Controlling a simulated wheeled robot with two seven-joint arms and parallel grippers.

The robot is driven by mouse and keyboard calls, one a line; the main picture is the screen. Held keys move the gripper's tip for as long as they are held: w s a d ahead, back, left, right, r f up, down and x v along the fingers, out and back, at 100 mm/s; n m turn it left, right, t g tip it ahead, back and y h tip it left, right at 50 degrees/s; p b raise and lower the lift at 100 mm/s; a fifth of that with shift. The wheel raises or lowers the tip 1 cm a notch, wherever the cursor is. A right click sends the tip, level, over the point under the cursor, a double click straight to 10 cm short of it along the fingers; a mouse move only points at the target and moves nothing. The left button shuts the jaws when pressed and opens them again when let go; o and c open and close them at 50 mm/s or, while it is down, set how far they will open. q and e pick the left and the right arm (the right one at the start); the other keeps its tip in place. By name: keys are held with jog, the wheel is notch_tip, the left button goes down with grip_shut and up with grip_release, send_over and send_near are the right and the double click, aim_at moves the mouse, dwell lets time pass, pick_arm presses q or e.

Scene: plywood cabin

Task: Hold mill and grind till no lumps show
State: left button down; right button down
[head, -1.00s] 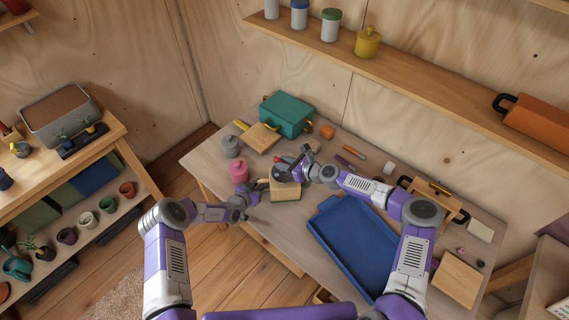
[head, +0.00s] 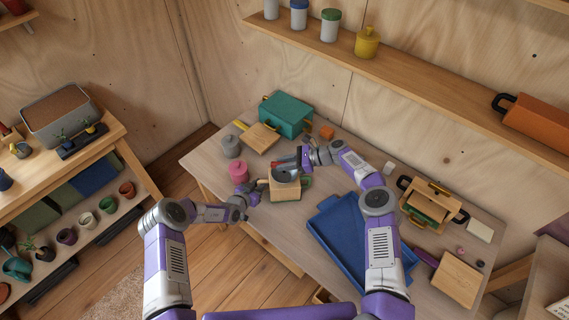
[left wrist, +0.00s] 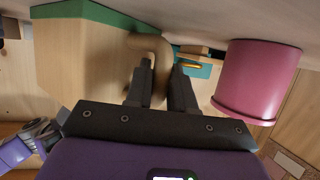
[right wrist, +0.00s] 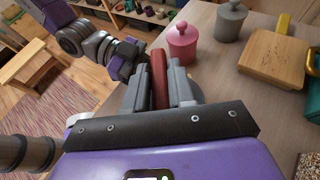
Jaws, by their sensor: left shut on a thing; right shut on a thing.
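The mill (head: 285,192) is a wooden box on the table with a grey bowl-like top (head: 284,174). Whether lumps are inside is too small to tell. In the left wrist view its wooden body (left wrist: 85,70) has a green edge. My left gripper (head: 254,190) is shut on the curved wooden side handle (left wrist: 151,50), at the mill's left. My right gripper (head: 303,158) is at the mill's far side, shut on a red grip (right wrist: 160,78), seen upright between its fingers in the right wrist view.
A pink jar (head: 239,171) stands close to my left gripper, with a grey jar (head: 231,146) behind it. A teal box (head: 287,115) and a wooden board (head: 262,137) lie farther back. A blue tray (head: 345,240) fills the table right of the mill.

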jog(key=shift+s+f+n+g, duration=0.15)
jog(key=shift+f+n+g, duration=0.1)
jog(key=shift+n+g, duration=0.15)
dwell(0.3)
jog(key=c, duration=1.1)
grip_release()
jog(key=shift+o, duration=0.3)
jog(key=shift+r, duration=0.15)
jog(key=v, duration=1.2)
